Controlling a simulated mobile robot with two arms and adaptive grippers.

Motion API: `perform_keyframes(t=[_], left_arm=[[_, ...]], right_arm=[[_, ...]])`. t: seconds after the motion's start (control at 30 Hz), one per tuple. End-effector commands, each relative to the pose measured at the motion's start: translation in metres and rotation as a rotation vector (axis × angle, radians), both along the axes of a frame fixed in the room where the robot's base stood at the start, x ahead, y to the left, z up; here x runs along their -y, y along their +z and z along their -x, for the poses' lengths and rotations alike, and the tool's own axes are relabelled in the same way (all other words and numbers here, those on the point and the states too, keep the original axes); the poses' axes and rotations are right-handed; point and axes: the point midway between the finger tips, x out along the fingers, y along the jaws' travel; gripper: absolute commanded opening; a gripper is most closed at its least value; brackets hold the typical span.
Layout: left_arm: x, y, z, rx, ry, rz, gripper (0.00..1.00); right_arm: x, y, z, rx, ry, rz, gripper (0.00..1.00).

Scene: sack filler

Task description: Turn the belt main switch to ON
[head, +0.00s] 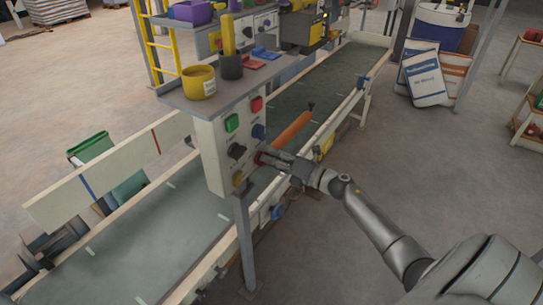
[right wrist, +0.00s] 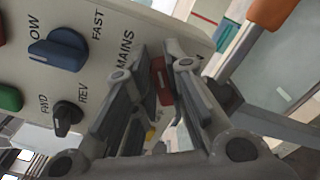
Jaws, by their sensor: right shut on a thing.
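The belt main switch is a red handle (right wrist: 161,82) beside the word MAINS on the pale control panel (head: 212,150). In the head view, my right gripper (head: 264,157) reaches the lower right of the panel face from the right and mostly hides the switch. In the right wrist view, the two fingers of my right gripper (right wrist: 157,62) are on either side of the red handle, shut on it. The switch's ON and OFF marks are hidden, so its setting cannot be read. My left gripper is not in view.
The panel also carries a blue SLOW/FAST knob (right wrist: 58,50), a black FWD/REV knob (right wrist: 67,117), a green button (head: 232,122) and a red button (head: 257,104). A conveyor belt (head: 130,262) runs behind it. An orange cylinder (head: 292,131) is close to my right gripper.

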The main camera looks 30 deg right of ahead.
Motion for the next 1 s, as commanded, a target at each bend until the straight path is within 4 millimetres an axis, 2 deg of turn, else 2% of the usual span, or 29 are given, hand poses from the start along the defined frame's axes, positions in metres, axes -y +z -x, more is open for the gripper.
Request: perform_keyframes(t=[0.5, 1.0], left_arm=[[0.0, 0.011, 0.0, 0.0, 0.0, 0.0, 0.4], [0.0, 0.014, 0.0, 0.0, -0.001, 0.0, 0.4]], right_arm=[[0.003, -0.007, -0.001, -0.166, -0.002, -0.395, 0.0], [0.003, -0.01, -0.001, -0.226, -0.002, -0.542, 0.0]])
